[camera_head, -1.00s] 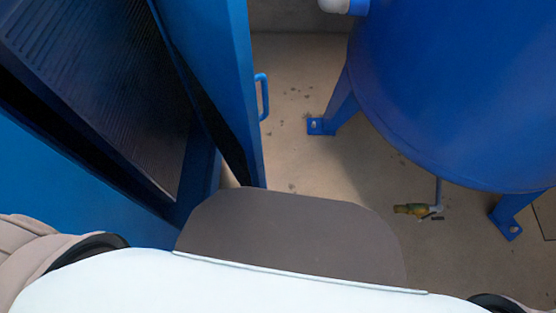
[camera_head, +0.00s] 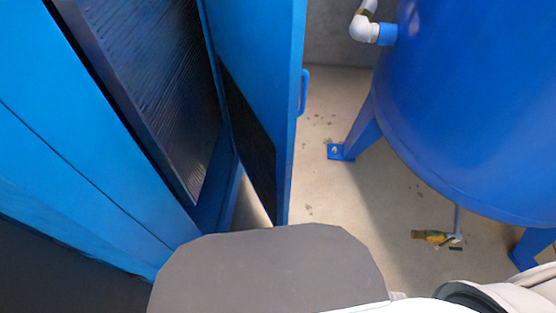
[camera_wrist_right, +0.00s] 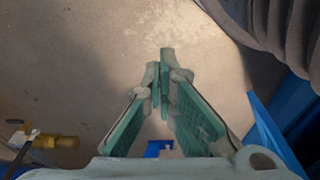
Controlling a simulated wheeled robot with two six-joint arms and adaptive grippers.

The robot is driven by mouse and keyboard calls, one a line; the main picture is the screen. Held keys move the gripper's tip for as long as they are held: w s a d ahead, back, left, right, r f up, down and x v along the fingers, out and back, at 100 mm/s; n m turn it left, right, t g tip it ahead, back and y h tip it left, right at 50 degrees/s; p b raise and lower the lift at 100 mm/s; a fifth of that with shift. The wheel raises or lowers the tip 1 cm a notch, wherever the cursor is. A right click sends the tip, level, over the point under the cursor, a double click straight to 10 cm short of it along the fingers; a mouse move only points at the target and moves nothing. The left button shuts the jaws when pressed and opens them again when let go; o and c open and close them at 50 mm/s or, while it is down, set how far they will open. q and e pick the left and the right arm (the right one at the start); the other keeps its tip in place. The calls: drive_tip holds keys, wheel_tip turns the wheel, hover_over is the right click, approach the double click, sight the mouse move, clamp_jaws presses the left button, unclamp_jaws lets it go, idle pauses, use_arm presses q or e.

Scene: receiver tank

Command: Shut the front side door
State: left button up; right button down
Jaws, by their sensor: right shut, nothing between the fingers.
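The blue side door (camera_head: 265,70) stands open, swung out from the blue cabinet at the left of the head view. Its blue bar handle (camera_head: 304,92) is on the edge facing the tank. A dark panel covers the lower inside of the door. My right gripper (camera_wrist_right: 165,75) shows only in the right wrist view, its green-padded fingers together and empty above bare floor. It is not touching the door. My left gripper is in no view.
A large blue tank (camera_head: 480,100) on legs stands to the right, with a white pipe elbow (camera_head: 362,28) at its upper left. A strip of bare floor (camera_head: 325,200) lies between door and tank.

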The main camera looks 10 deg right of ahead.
drive_tip(key=w+d+m+t+y+b, duration=0.1)
drive_tip(key=w+m+y+b, duration=0.15)
drive_tip(key=w, duration=0.85)
drive_tip(key=w+a+r+m+t+y+b, duration=0.1)
drive_tip(key=w+a+r+t+y+b, duration=0.15)
drive_tip(key=w+r, duration=0.55)
drive_tip(key=w+a+r+m+t+y+b, duration=0.15)
drive_tip(key=w+r+y+b, duration=0.35)
drive_tip(key=w, duration=0.5)
drive_tip(key=w+a+r+n+y, duration=0.1)
drive_tip(key=r+y, duration=0.1)
drive_tip(key=r, duration=0.5)
drive_tip(key=w+a+r+n+t+y, duration=0.1)
drive_tip(key=r+y, duration=0.2)
drive_tip(key=r, duration=0.4)
drive_tip(key=w+a+r+n+y, duration=0.1)
drive_tip(key=a+r+y, duration=0.1)
drive_tip(key=r, duration=0.5)
use_arm(q)
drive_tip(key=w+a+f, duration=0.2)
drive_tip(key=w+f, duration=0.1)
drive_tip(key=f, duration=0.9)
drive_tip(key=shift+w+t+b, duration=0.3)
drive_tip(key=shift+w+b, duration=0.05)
drive_tip(key=shift+b, duration=0.1)
use_arm(e)
drive_tip(key=s+a+x, duration=0.1)
drive_tip(key=s+x, duration=0.1)
drive_tip(key=x, duration=0.9)
drive_tip(key=shift+a, duration=0.4)
